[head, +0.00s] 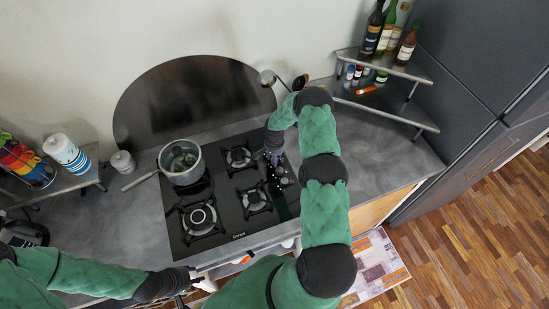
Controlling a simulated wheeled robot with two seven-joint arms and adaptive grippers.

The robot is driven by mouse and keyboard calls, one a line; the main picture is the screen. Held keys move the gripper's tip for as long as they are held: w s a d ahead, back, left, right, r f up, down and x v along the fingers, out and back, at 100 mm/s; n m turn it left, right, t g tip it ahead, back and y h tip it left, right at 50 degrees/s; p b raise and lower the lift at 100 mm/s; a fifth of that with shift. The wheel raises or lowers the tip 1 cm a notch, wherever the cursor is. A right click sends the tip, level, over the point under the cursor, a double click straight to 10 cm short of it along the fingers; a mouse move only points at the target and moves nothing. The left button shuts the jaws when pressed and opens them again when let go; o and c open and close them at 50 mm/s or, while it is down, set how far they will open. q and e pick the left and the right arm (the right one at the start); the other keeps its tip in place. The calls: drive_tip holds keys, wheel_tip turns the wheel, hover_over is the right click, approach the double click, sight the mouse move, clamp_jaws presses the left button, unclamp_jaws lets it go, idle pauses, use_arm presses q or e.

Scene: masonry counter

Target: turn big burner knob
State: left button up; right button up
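The black glass cooktop (228,222) has several burners, and the big burner (199,217) is at its front left. A group of small knobs (283,180) is on the cooktop's right side; which one belongs to the big burner is too small to tell. My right gripper (274,157) points down at the back of this group, and its fingers partly hide it. I cannot tell whether it touches a knob. My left gripper (203,282) is low in front of the counter edge, away from the knobs; its finger opening is unclear.
A pot (182,163) with a long handle stands on the back left burner. A striped canister (66,153) and a small jar (122,161) are at left. A corner shelf (385,104) with bottles and jars stands at right. Counter right of the cooktop is clear.

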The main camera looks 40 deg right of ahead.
drive_tip(key=c, duration=0.9)
